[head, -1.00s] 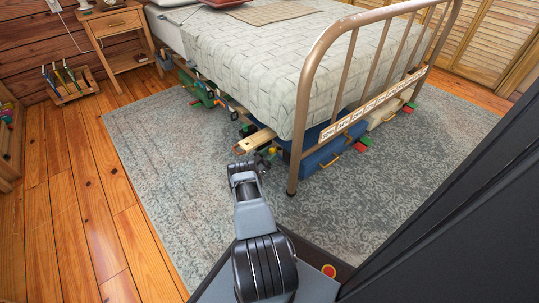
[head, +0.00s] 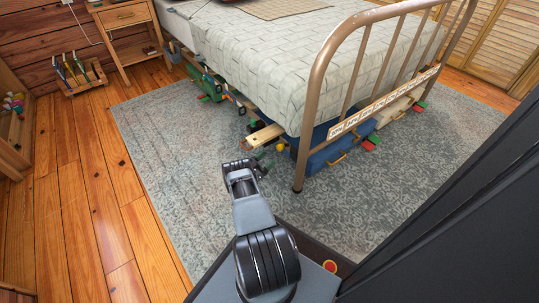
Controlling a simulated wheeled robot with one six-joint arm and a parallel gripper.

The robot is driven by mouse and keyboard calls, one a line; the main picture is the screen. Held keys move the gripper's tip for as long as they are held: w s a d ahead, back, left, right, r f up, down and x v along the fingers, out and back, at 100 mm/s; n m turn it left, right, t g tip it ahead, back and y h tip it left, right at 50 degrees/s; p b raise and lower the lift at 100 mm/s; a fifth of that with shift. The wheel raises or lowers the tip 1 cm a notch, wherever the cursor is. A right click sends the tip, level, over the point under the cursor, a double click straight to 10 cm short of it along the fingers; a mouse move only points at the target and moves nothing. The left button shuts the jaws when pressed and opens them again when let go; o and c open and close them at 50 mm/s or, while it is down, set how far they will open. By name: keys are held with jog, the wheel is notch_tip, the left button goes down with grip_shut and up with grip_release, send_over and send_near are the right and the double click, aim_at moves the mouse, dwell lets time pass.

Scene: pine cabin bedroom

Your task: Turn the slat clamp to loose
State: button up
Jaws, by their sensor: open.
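A pale wooden slat (head: 264,136) sticks out from under the near side of the bed, close to the metal foot post. Small dark, green and yellow parts sit around its end; I cannot tell which is the slat clamp or how it is turned. My gripper (head: 260,167) is at the end of my dark arm, low over the rug, just in front of the slat's outer end. It is small and partly hidden by my own wrist. It is open, with nothing seen in it. I cannot tell whether it touches anything.
The bed (head: 290,60) with its metal footboard stands over the slat. Blue cases (head: 325,152) and a green toy (head: 207,84) lie under it. A nightstand (head: 125,18) and a tool rack (head: 82,80) stand at the left. The rug (head: 180,170) is clear on the left.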

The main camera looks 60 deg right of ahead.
jog(key=shift+w+a+f, duration=0.15)
jog(key=shift+a+f, duration=0.15)
jog(key=shift+a, duration=0.35)
